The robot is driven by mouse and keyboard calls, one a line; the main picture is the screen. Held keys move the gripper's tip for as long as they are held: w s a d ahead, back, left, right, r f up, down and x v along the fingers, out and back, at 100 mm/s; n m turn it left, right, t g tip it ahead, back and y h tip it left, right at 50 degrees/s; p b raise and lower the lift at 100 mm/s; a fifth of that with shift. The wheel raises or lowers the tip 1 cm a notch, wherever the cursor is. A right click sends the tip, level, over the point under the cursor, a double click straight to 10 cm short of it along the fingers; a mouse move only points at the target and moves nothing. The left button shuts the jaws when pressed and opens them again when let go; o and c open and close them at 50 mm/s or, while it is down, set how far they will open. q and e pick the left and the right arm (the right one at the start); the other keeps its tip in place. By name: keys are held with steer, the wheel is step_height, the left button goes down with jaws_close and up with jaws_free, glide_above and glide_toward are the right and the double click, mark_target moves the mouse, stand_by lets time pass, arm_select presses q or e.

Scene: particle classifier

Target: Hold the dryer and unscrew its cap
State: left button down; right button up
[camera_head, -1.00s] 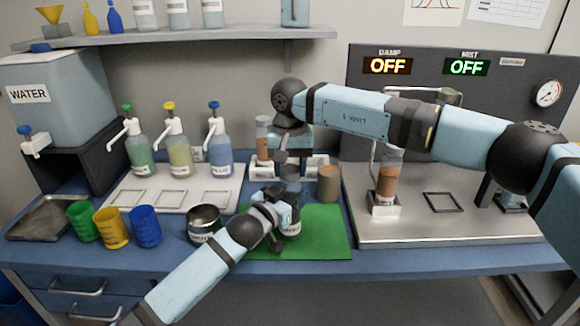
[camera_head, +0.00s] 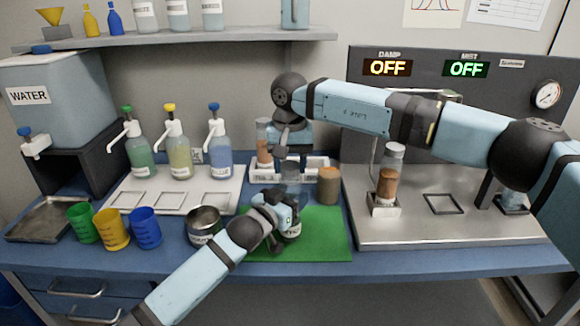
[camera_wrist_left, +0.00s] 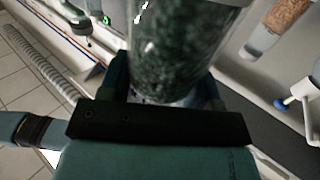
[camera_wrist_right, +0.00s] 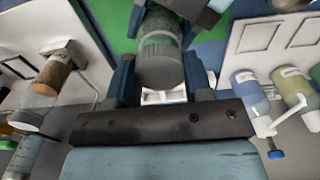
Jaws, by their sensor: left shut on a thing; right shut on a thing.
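The dryer is a clear jar with a white label (camera_head: 292,232) on the green mat (camera_head: 325,230); much of it is hidden behind my left gripper (camera_head: 288,208). In the left wrist view dark green granules fill the jar (camera_wrist_left: 185,45) between the fingers, and my left gripper is shut around its body. My right gripper (camera_head: 290,163) points down from above and is shut on the grey cap (camera_wrist_right: 160,68) at the jar's top. In the right wrist view the fingers sit on both sides of the cap. I cannot tell whether the cap is loose.
A brown-topped jar (camera_head: 328,186) stands close right of the dryer. A metal bowl (camera_head: 204,222) is close left of my left gripper. A white rack (camera_head: 318,164) stands behind. Coloured cups and pump bottles are at left; a metal platform (camera_head: 420,236) is at right.

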mark_target(290, 165)
steer(key=shift+r, duration=0.4)
steer(key=shift+r, duration=2)
arm_select(q)
steer(key=shift+c, duration=1.2)
jaws_free()
